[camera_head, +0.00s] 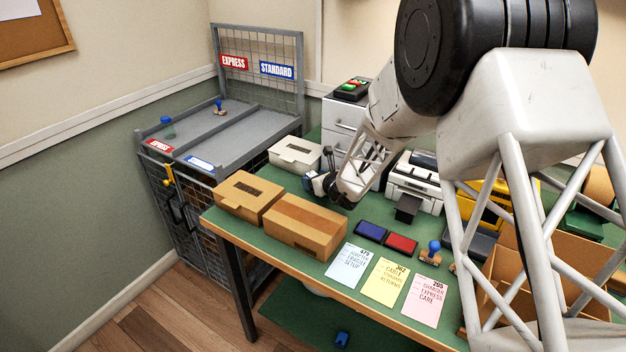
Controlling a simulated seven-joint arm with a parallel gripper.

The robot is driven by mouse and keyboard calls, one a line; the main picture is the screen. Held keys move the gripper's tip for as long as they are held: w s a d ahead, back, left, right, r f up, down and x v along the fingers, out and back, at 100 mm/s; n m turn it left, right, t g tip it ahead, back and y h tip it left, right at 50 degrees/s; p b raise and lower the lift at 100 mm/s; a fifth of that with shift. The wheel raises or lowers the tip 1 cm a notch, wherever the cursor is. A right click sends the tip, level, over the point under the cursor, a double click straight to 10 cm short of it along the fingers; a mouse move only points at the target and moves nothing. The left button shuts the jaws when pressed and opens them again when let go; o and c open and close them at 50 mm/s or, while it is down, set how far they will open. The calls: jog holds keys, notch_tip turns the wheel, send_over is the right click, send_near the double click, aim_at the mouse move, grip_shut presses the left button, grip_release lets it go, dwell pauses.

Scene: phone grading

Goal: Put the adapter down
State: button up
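My gripper (322,183) is at the left end of my arm, low over the green table, behind the long brown box and in front of the white box. It is small and dark in this view, and its fingers cannot be made out clearly. I cannot tell whether it is open or shut, or whether it holds the adapter. No adapter can be clearly identified. A small black block (407,208) sits in front of the white printer; I cannot tell what it is.
A brown box (248,196), a long brown box (305,226) and a white box (296,153) surround my gripper. Ink pads (401,243), paper cards (384,283) and a blue-handled stamp (433,250) lie at front. The express/standard rack (230,130) stands left, mostly bare.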

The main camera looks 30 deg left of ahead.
jog(key=v, duration=1)
jog(key=shift+s+d+r, duration=0.1)
jog(key=shift+s+d, duration=0.05)
jog(key=shift+d, duration=0.05)
dwell(0.9)
jog(key=shift+d+r, duration=0.15)
jog(key=shift+r, duration=0.05)
jog(key=s+d+r+n+g+h, duration=0.1)
jog(key=s+d+r+n+g, duration=0.1)
jog(key=s+d+r+n, duration=0.75)
jog(key=s+d+r+n+g+h, duration=0.1)
jog(key=s+d+r+n, duration=0.15)
jog(key=d+r, duration=0.8)
jog(key=s+d+n+h, duration=0.3)
jog(key=s+d, duration=0.4)
jog(key=d, duration=0.5)
jog(key=s+d+n+h, duration=0.3)
jog(key=s+d, duration=0.5)
jog(key=d, duration=0.4)
jog(key=s+d+n+h, duration=0.4)
jog(key=s+d, duration=0.3)
jog(key=d, duration=0.5)
jog(key=shift+s+t+h, duration=0.3)
jog(key=shift+s, duration=0.05)
